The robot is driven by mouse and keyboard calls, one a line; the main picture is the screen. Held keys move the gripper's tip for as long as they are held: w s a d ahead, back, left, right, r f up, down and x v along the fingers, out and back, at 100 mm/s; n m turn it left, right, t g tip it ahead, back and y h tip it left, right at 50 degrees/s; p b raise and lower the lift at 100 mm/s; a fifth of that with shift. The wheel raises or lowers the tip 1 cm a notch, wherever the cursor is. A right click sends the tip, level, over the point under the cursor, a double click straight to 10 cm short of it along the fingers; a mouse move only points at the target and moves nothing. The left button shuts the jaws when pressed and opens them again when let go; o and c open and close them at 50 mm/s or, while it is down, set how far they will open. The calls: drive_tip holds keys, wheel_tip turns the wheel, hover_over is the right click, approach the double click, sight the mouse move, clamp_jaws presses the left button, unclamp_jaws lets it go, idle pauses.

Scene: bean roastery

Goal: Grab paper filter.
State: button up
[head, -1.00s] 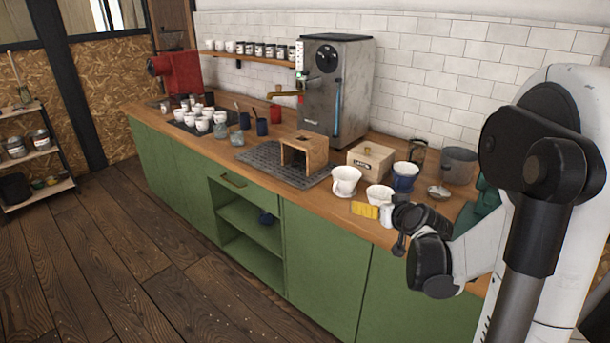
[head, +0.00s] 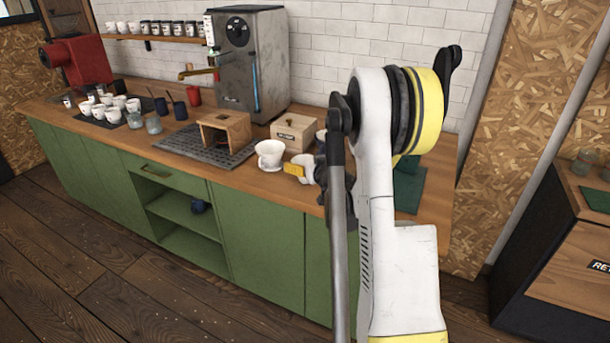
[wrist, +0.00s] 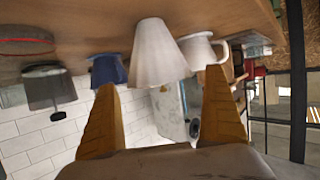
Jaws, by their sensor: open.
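The paper filter, a white fluted cone, stands on the wooden counter and fills the upper middle of the wrist view (wrist: 158,55), which is upside down. In the head view the filter (head: 304,163) shows in part behind my gripper and arm. In the head view only a yellow finger of my gripper (head: 293,170) shows clearly, close in front of the filter.
A white handled dripper (head: 270,154) stands close beside the filter. A wooden box (head: 293,132) is behind. The green-fronted counter's edge (head: 240,178) runs below.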

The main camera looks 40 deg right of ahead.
drive_tip(key=shift+x, duration=1.1)
drive_tip(key=c, duration=0.7)
drive_tip(key=shift+r, duration=0.1)
